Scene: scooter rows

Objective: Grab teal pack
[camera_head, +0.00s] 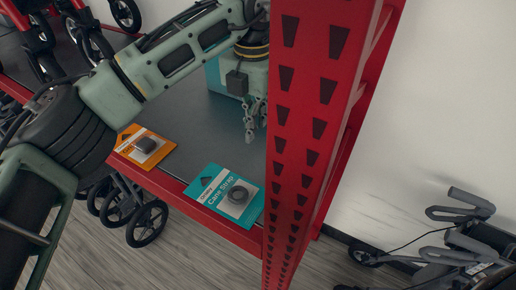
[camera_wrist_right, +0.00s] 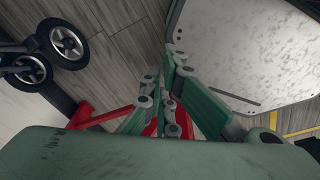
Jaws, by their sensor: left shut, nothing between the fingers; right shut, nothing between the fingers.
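A teal pack (camera_head: 223,196) labelled "Cane Strap" lies flat on the grey shelf (camera_head: 196,132), at its front edge beside the red upright. My left gripper (camera_head: 249,136) is shut and empty over the shelf, farther back than the teal pack and apart from it. The upright hides part of the shelf to its right. In the right wrist view my right gripper (camera_wrist_right: 166,66) is shut and empty, with wooden floor behind it. The teal pack is not in the right wrist view.
An orange pack (camera_head: 145,146) lies left of the teal pack. A teal box (camera_head: 213,76) stands behind my left arm. The red perforated upright (camera_head: 308,130) stands close on the right. Wheeled walkers (camera_head: 135,212) are below the shelf, and another (camera_head: 470,240) stands at right.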

